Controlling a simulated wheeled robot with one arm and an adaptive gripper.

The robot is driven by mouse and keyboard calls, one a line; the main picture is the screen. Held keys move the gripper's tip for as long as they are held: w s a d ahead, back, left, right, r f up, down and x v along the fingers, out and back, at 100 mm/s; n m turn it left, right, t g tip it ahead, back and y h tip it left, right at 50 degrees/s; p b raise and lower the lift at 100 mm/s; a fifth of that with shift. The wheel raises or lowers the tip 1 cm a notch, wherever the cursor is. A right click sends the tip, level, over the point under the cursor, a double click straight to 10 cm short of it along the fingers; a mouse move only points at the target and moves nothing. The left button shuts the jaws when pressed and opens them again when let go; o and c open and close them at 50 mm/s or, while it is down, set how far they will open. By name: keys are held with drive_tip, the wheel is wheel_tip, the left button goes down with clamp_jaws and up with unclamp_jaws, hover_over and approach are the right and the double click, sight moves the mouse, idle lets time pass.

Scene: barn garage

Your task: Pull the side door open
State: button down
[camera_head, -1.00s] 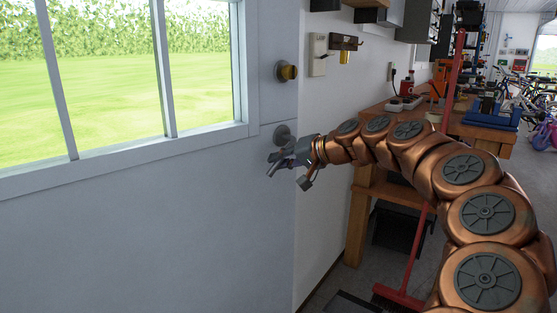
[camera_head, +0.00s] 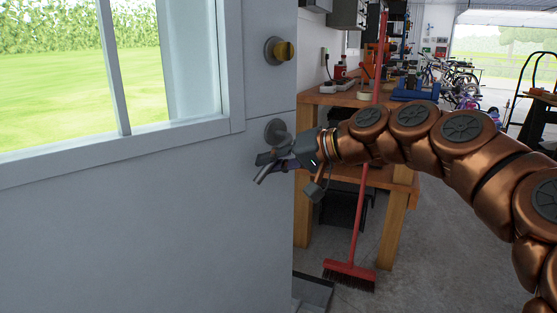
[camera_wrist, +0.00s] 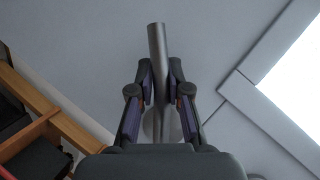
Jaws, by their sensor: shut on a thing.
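The white side door (camera_head: 140,230) with a window fills the left of the head view. Its lever handle (camera_head: 266,175) sits near the door's right edge, below a brass-coloured deadbolt knob (camera_head: 284,51). My gripper (camera_head: 280,162) is at the lever, with my copper arm reaching in from the right. In the wrist view my gripper's fingers (camera_wrist: 161,85) are closed on both sides of the grey metal lever (camera_wrist: 157,45), which runs between them. The handle's round base (camera_head: 276,130) shows above the gripper.
A wooden workbench (camera_head: 400,200) stands beyond the door's edge. A red broom (camera_head: 350,272) stands in front of it, near a dark mat or tray (camera_head: 312,292) on the floor. Grey floor (camera_head: 430,250) is open to the right. Bicycles (camera_head: 455,80) stand farther back.

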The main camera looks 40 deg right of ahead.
drive_tip(key=shift+s+a+f, duration=0.15)
drive_tip(key=shift+a, duration=0.05)
